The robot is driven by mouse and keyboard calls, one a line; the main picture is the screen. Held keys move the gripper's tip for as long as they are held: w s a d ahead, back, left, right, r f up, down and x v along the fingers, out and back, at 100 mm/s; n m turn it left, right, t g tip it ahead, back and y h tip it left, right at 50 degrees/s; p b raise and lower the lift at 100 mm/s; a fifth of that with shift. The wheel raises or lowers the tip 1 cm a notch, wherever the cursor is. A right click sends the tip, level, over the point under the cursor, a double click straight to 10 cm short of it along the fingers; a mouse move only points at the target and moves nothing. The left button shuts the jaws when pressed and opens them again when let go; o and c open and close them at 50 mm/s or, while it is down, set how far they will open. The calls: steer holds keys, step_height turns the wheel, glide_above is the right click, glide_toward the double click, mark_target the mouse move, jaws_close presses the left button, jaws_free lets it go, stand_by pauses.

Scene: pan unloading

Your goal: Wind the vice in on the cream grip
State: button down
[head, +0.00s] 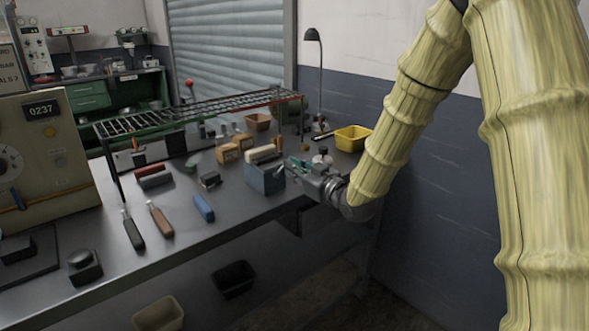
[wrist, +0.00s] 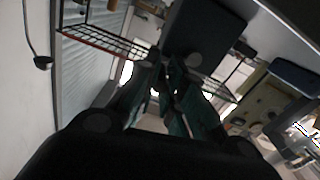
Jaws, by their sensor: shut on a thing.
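The vice (head: 265,179) is a blue-grey block on the bench near its front edge. The cream grip (head: 262,152) lies across the top of the vice, between its jaws as far as I can see; whether they touch it I cannot tell. My gripper (head: 286,168) is at the right side of the vice, shut on the vice handle, which is mostly hidden by the fingers. In the wrist view my green-padded fingers (wrist: 168,78) come together just below a dark block, apparently the vice (wrist: 207,32). The cream grip is not clear there.
A wire rack (head: 190,108) spans the bench behind. Tan blocks (head: 228,152), a blue-handled piece (head: 203,208) and brown (head: 160,220) and black (head: 133,232) handled tools lie to the left. A yellow bin (head: 353,138) and a lamp (head: 312,36) stand behind my wrist.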

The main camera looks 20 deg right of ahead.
steer(key=m, duration=0.1)
steer(key=m+p, duration=0.1)
steer(key=shift+d+f+m, duration=0.3)
steer(key=shift+f, duration=0.05)
steer(key=m, duration=0.1)
steer(key=f+m+p, duration=0.1)
steer(key=m, duration=0.1)
steer(key=shift+w+d+f+m, duration=0.1)
steer(key=shift+d+f+m, duration=0.1)
steer(key=shift+m, duration=0.1)
steer(key=f+m, duration=0.1)
steer(key=m, duration=0.2)
steer(key=shift+f+m+p, duration=0.2)
steer(key=shift+m+p, duration=0.1)
steer(key=shift+a+f+m, duration=0.1)
steer(key=shift+f+m, duration=0.15)
steer(key=shift+m, duration=0.45)
steer(key=shift+a+f+m, duration=0.1)
steer(key=shift+f+m, duration=0.15)
steer(key=shift+m, duration=0.45)
steer(key=c, duration=1.5)
jaws_free()
steer(key=shift+o, duration=0.2)
